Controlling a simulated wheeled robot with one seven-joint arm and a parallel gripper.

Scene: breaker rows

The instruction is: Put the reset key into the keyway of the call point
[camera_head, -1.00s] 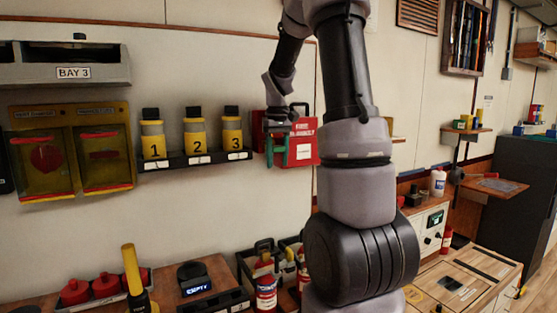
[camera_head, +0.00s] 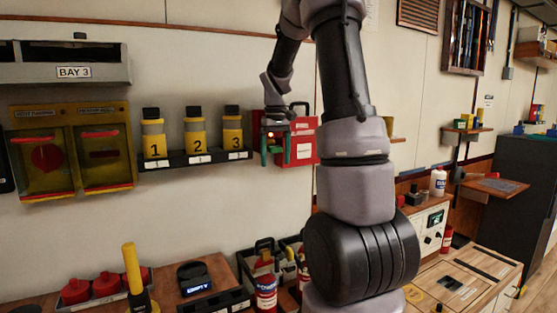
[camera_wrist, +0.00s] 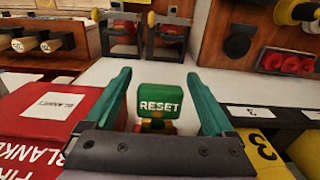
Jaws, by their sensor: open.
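The green reset key (camera_wrist: 159,104), marked RESET, stands between the two teal fingers of my gripper (camera_wrist: 162,92) in the wrist view. A narrow gap shows on each side of the key, so my gripper is open around it and not holding it. Small yellow and red parts show under the key, mostly hidden by my gripper. In the head view my gripper (camera_head: 275,150) is at the wall, in front of the left part of the red box. A small orange-red spot shows at it. I cannot make out the call point or its keyway clearly.
The red fire blanket box (camera_head: 303,145) is close beside my gripper. On its other side is a black shelf (camera_head: 210,158) with yellow numbered units, number 3 (camera_head: 232,130) nearest. A bench with extinguishers (camera_head: 266,290) stands below. The wall between is clear.

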